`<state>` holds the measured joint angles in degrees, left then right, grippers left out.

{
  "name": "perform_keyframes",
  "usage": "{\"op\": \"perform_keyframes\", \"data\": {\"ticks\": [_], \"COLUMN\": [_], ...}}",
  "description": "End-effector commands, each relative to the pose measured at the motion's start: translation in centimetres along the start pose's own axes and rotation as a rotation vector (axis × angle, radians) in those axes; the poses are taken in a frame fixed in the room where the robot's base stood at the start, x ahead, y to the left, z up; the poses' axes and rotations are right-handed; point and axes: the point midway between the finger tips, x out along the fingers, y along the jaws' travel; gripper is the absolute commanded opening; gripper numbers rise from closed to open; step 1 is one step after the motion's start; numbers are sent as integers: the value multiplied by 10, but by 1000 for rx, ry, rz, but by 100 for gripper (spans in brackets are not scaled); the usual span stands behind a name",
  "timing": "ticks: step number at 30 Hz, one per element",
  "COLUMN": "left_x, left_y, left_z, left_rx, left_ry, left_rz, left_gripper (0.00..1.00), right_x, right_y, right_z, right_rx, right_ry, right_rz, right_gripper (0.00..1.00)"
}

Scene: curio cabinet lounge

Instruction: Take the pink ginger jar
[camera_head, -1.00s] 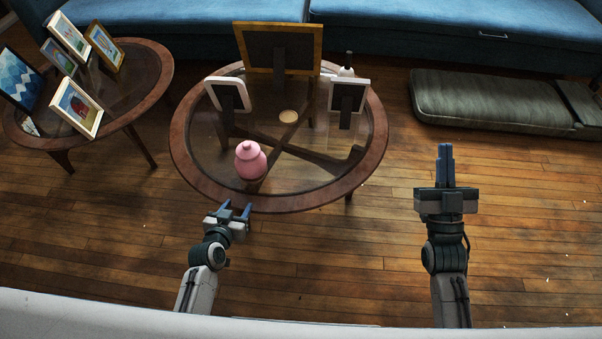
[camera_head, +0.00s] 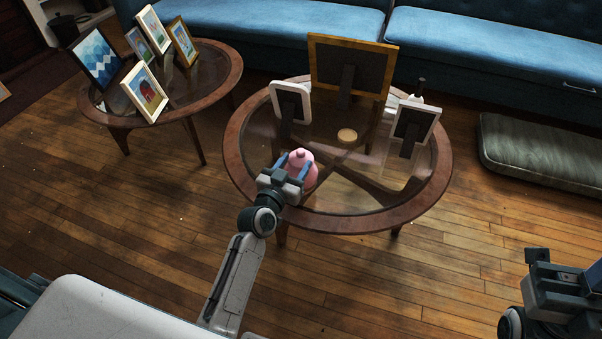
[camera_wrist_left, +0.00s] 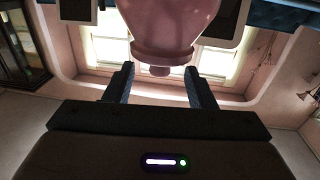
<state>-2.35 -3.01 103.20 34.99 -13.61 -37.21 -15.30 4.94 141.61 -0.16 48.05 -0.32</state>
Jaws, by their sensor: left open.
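The pink ginger jar (camera_head: 307,158) stands upright near the front left of the oval glass-topped table (camera_head: 430,203). My left gripper (camera_head: 293,166) is open at the table's front edge, its blue fingers close to the jar and partly covering it. In the left wrist view the jar (camera_wrist_left: 165,28) fills the top middle, appearing upside down, with its lid toward the open fingers (camera_wrist_left: 160,88). I cannot tell whether a finger touches it. My right gripper (camera_head: 570,280) is at the lower right, cut by the frame edge; its jaw opening is unclear.
A white frame (camera_head: 291,101), a large gold frame (camera_head: 350,72) and another white frame (camera_head: 414,122) stand behind the jar. A small round disc (camera_head: 347,135) lies mid-table. A second table (camera_head: 225,84) at left bears several pictures. Wooden floor in front is clear.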

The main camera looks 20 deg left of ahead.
Motion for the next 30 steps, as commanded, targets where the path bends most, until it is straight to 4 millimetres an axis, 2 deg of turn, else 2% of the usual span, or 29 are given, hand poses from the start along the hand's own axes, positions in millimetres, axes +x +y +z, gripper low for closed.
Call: {"op": "perform_keyframes", "data": {"ticks": [4, 7, 11, 17, 25, 30], "left_x": [24, 36, 44, 44, 44, 44], "left_y": [-1, -1, -1, -1, -1, -1], "left_z": [-11, -8, -8, -8, -8, -8], "left_rx": [1, 1, 1, 1, 0, 0], "left_ry": [2, 0, -1, -1, -1, -1], "left_rz": [0, -1, -1, -1, -1, -1], "left_gripper": [50, 50, 50, 50, 0, 0], "right_x": [3, 0, 0, 1, 1, 1], "right_y": [0, 0, 0, 0, 0, 0], "right_z": [0, 0, 0, 0, 0, 0], "right_rx": [1, 1, 1, 1, 1, 1], "right_ry": [-9, -9, -8, -7, -7, -7], "right_rz": [-4, -5, -5, -4, -4, -3], "right_gripper": [0, 0, 0, 0, 0, 0]}}
